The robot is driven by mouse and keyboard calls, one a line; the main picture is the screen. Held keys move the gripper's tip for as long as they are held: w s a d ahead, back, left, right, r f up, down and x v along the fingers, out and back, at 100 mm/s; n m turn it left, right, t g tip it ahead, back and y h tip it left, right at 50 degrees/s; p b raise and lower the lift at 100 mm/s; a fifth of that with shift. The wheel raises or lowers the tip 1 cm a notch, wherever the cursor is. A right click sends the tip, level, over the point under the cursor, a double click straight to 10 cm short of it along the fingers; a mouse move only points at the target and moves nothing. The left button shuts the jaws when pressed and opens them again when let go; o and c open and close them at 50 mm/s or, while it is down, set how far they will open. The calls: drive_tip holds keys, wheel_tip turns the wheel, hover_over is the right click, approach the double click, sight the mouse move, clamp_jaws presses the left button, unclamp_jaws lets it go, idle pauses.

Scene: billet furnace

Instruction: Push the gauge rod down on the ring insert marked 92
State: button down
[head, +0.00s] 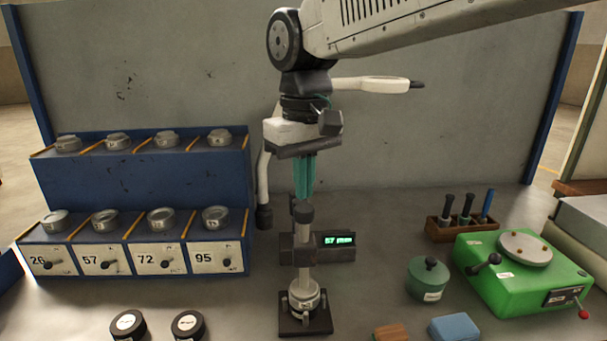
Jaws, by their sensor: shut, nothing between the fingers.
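The gauge stand (305,327) stands at the front middle, with a ring insert (304,300) on its base; the ring's small mark is too small to read. The upright gauge rod (303,213) has a dark knob on top and runs down through the gauge head toward the ring. The gauge display (340,240) is lit green and seems to read 57 with a unit. My gripper (303,194) points down with its teal fingers shut and empty, just above the rod's knob. I cannot tell whether the fingertips touch it.
A blue rack (140,183) at the left holds several rings above drawers labelled 26, 57, 72 and 95. Two black discs (128,324) lie at the front left. A green machine (525,270), a green pot (428,278), a tool holder (462,229) and a blue block (454,327) are at the right.

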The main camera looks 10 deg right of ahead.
wheel_tip(320, 180, up, 5)
drive_tip(key=shift+r, duration=0.1)
idle(0.5)
drive_tip(key=f, duration=0.2)
drive_tip(key=s, duration=0.1)
drive_tip(key=shift+d+f, duration=0.3)
drive_tip(key=shift+f, duration=0.1)
drive_tip(key=s+d+f+m, duration=0.2)
drive_tip(key=s+d+f, duration=0.2)
drive_tip(key=s+d, duration=0.2)
drive_tip(key=s+d+f+m+t, duration=0.1)
drive_tip(key=s+d+f, duration=0.2)
drive_tip(key=s+d, duration=0.3)
drive_tip(key=s+d+f+m, duration=0.2)
drive_tip(key=s+d+f, duration=0.2)
drive_tip(key=s+d, duration=0.2)
drive_tip(key=shift+s+d+f+m, duration=0.3)
drive_tip(key=shift+d, duration=0.85)
